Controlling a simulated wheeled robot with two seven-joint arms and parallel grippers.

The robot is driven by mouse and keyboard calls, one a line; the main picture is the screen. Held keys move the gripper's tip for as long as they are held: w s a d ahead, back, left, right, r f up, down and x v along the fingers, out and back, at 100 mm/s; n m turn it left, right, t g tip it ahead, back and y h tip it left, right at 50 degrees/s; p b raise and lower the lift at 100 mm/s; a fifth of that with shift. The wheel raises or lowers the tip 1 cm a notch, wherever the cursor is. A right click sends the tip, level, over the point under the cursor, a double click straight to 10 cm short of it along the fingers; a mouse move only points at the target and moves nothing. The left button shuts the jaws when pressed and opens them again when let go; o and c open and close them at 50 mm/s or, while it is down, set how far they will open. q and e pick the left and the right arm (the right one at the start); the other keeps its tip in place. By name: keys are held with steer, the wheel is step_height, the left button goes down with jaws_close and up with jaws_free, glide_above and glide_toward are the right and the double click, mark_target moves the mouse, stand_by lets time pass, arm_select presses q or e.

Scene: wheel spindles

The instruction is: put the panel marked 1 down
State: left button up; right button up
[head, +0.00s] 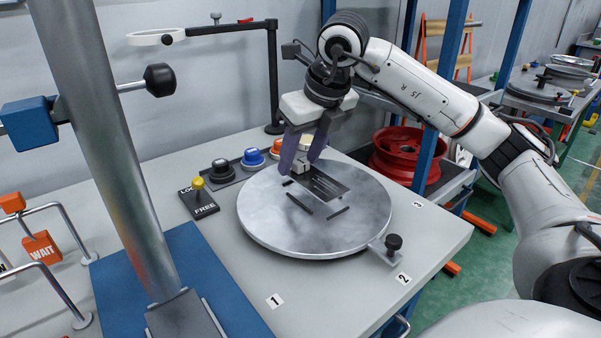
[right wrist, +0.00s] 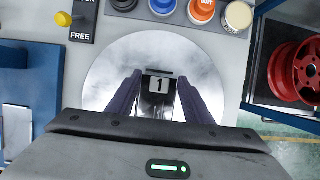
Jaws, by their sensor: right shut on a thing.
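The round grey turntable disc (head: 262,225) lies on the bench, with narrow dark slots in its top. My right gripper (head: 300,168) points down over the far part of the disc. Its two purple fingers are shut on the panel marked 1, whose white number plate (right wrist: 157,86) shows between the fingers in the right wrist view. A dark flat plate (head: 325,183), which looks like part of this panel, shows just beside the fingertips in the head view. I cannot tell whether it touches the disc. My left gripper is out of view.
A yellow-knobbed lever (head: 198,184) marked FREE and a row of round buttons (head: 252,158) stand behind the disc. A black-knobbed clamp (head: 393,243) sits at its front right edge. A metal post (head: 110,150) rises at left. A red wheel rim (head: 400,155) stands at right.

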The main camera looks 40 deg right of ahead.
mark_target(304, 163)
steer(key=shift+f+b, duration=0.35)
steer(key=shift+f, duration=1.4)
steer(key=o, duration=1.2)
steer(key=shift+r, duration=0.1)
steer(key=p+v, duration=0.2)
steer(key=v, duration=1)
steer(key=shift+w+r, duration=0.1)
